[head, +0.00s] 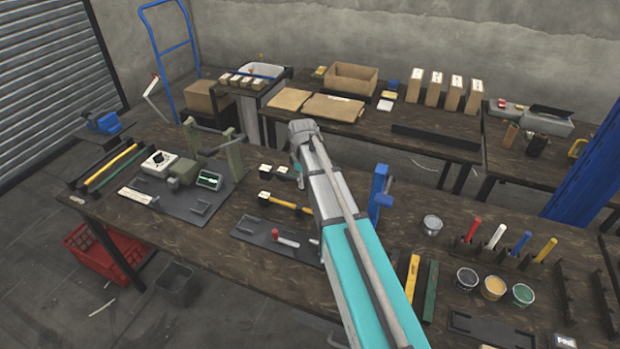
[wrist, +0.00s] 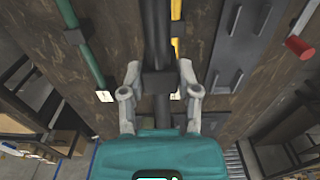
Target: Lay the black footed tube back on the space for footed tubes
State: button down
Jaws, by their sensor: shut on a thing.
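In the wrist view the black footed tube (wrist: 157,40) stands lengthwise in the middle, with a dark foot block between the fingers. My gripper (wrist: 159,82) is shut on it, one grey finger on each side. A green tube (wrist: 88,55) lies to its left, and a yellow tube (wrist: 178,42) close to its right, partly hidden by the black tube. Whether the black tube touches the surface beneath cannot be told. Footed-looking tubes, yellow (head: 118,160) and green (head: 117,170), lie at the table's left end.
In the wrist view a grey plate (wrist: 240,50) with raised brackets and a red-ended rod (wrist: 298,46) lie at the right.

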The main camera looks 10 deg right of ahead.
jog(key=w+d, duration=0.1)
jog(key=w+f+b, duration=0.1)
jog(key=w, duration=0.1)
jog(key=w+d+f, duration=0.1)
jog(key=shift+w+d, duration=0.35)
jog(key=shift+f+b, duration=0.15)
jog(key=shift+b, duration=0.15)
jog(key=shift+f+b, duration=3.75)
jog(key=shift+b, duration=0.05)
jog(key=shift+f+b, duration=0.6)
jog(key=shift+f, duration=0.05)
jog(key=shift+c, duration=1.3)
grip_release()
jog(key=shift+r, duration=0.15)
